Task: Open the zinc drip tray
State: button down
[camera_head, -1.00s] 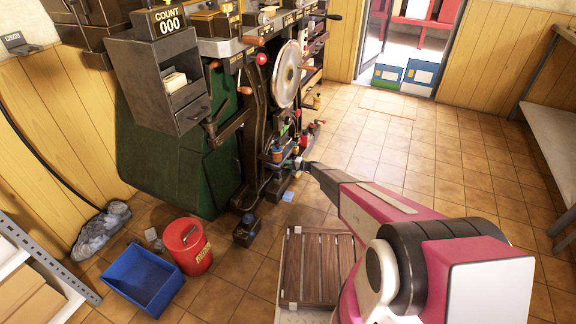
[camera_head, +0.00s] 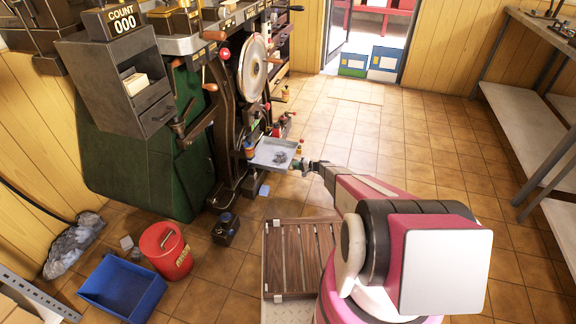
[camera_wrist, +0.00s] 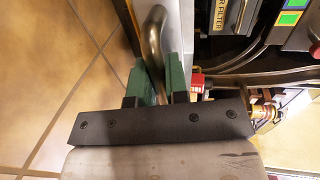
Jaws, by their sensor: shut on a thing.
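In the wrist view my green fingers (camera_wrist: 157,82) are shut around the tray's curved metal handle (camera_wrist: 155,35). The tray's inner end is hidden at the press.
The green and black press (camera_head: 150,150) stands at left. A slatted wooden platform (camera_head: 301,255) lies near my base. A red bucket (camera_head: 165,252), a blue bin (camera_head: 122,287) and a small dark container (camera_head: 226,230) are on the floor. Open tiles (camera_head: 400,150) lie to the right.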

jog(key=shift+s+d, duration=0.15)
jog(key=shift+d, duration=0.25)
jog(key=c, duration=1.1)
grip_release()
jog(key=shift+c, duration=0.2)
jog(key=v, duration=1)
jog(key=shift+d, duration=0.35)
jog(key=shift+s, duration=0.1)
jog(key=shift+r, duration=0.1)
